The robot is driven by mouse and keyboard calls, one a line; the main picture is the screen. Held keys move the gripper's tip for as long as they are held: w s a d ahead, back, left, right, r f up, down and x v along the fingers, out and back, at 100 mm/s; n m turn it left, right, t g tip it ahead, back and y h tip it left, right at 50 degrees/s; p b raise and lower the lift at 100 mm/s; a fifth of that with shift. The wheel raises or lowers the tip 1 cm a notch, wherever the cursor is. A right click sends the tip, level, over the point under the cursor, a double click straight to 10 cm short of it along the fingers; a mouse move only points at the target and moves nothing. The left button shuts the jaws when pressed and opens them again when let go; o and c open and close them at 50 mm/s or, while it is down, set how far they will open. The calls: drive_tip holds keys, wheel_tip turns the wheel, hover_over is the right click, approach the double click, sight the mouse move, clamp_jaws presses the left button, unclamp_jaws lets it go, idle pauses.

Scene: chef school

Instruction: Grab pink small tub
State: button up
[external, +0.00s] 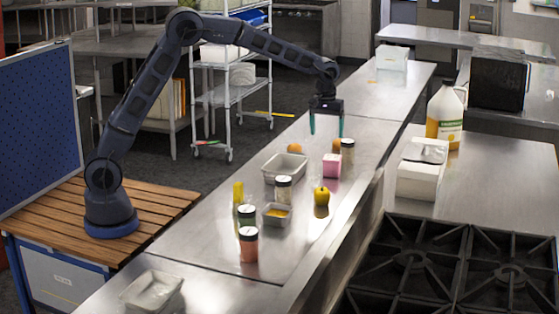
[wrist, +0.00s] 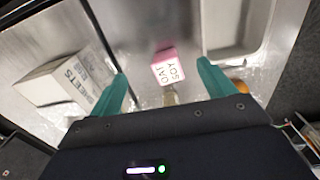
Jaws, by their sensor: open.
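The pink small tub (external: 332,166) stands on the steel counter, just right of a grey tray. In the wrist view the tub (wrist: 163,56) is pink and white with dark lettering, and shows between my fingers and beyond their tips. My gripper (external: 326,124) has teal fingers pointing down and hangs above the counter, behind the tub and apart from it. In the wrist view my gripper (wrist: 162,68) is open, with nothing held. A jar (external: 347,150) stands close behind the tub, and its top (wrist: 170,97) shows between my fingers.
The grey tray (external: 270,170) lies left of the tub, with an orange (external: 295,149) behind it. A yellow pepper-like item (external: 321,195) and several jars stand in front. A white box (external: 417,184) stands right, across the counter edge.

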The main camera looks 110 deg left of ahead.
drive_tip(key=n, duration=0.1)
approach(332, 157)
drive_tip(key=shift+w+d+f, duration=0.3)
drive_tip(key=shift+d+f, duration=0.35)
drive_tip(key=shift+a+f+n, duration=0.3)
drive_tip(key=shift+a+f, duration=0.05)
drive_tip(key=shift+f, duration=0.1)
wheel_tip(332, 157, down, 10)
drive_tip(key=shift+a+f, duration=0.2)
drive_tip(key=shift+f, duration=0.05)
drive_tip(key=c, duration=1.2)
